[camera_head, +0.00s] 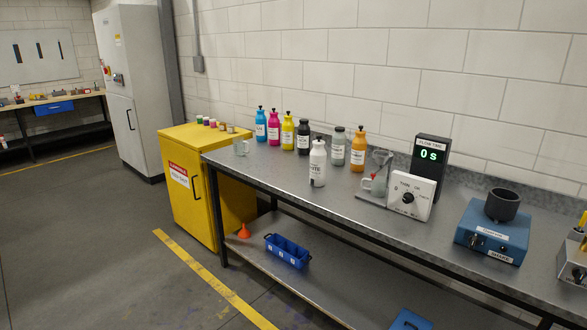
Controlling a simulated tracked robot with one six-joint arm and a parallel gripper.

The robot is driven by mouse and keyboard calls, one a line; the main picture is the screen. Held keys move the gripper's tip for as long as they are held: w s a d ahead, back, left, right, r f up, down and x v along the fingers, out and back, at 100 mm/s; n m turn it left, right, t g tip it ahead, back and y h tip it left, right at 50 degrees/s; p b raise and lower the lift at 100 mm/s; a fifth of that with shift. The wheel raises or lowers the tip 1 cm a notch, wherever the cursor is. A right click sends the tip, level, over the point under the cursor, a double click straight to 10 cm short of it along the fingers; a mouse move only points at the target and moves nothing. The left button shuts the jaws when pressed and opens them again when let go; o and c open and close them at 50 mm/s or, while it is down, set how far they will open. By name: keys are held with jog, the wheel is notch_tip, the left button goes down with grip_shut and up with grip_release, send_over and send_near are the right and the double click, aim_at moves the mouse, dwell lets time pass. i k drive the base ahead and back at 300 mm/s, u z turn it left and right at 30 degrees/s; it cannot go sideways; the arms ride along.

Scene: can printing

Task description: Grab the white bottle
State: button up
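The white bottle (317,165) stands upright on the grey metal workbench (290,178), nearer the front edge than the other bottles. It has a dark spout on top and a label on its front. My gripper does not show in the head camera view. Nothing is seen touching the white bottle.
Behind it stand blue (261,126), magenta (274,128), yellow (287,133), black (304,139), grey (338,147) and orange (357,150) bottles. Floor in front is clear.

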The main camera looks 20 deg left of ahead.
aim_at(318, 155)
jog(key=u, duration=1.2)
jog(key=i, duration=0.95)
jog(key=u, duration=0.35)
jog(key=i, duration=2.1)
jog(key=z, duration=0.45)
